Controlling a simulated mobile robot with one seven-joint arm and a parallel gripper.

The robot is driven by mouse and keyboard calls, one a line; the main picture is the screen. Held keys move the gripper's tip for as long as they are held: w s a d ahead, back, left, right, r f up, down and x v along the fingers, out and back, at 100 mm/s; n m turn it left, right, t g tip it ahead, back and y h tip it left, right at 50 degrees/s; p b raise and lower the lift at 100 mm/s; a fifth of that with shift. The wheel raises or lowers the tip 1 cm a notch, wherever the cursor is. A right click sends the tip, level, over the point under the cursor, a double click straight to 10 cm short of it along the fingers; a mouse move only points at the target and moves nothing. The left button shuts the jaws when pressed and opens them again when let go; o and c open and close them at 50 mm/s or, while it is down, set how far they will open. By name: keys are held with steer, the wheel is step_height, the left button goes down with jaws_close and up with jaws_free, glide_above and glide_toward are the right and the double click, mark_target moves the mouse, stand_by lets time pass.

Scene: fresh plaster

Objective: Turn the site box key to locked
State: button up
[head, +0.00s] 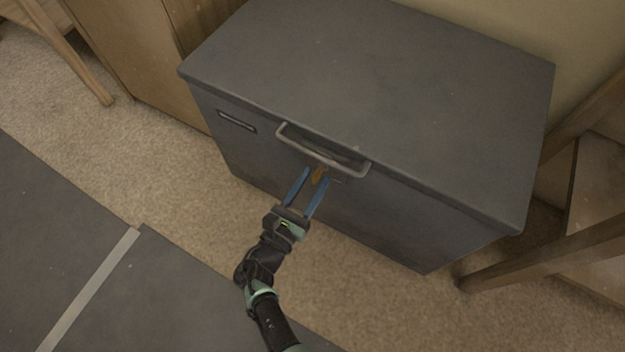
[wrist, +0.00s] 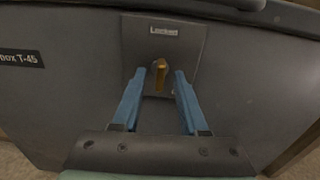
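The grey site box (head: 380,90) stands on the carpet with its lid down. Its brass key (head: 318,174) sits in the lock on the front face, below the handle. In the wrist view the key (wrist: 161,73) stands roughly upright on a lock plate (wrist: 190,45), under a label that appears to read "Locked". My gripper (head: 316,177) is open, with its blue fingers on either side of the key. In the wrist view the fingertips of my gripper (wrist: 159,74) show gaps to the key on both sides.
A grey bar handle (head: 322,158) sticks out just above the key. A label (wrist: 20,58) with "box T-45" is on the box front at left. Wooden furniture (head: 150,60) stands behind at left, and wooden legs (head: 540,255) are at right. Carpet in front is open.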

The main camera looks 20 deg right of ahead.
steer(key=p+v, duration=0.2)
steer(key=v, duration=1.1)
steer(key=shift+p, duration=0.35)
steer(key=shift+d, duration=0.1)
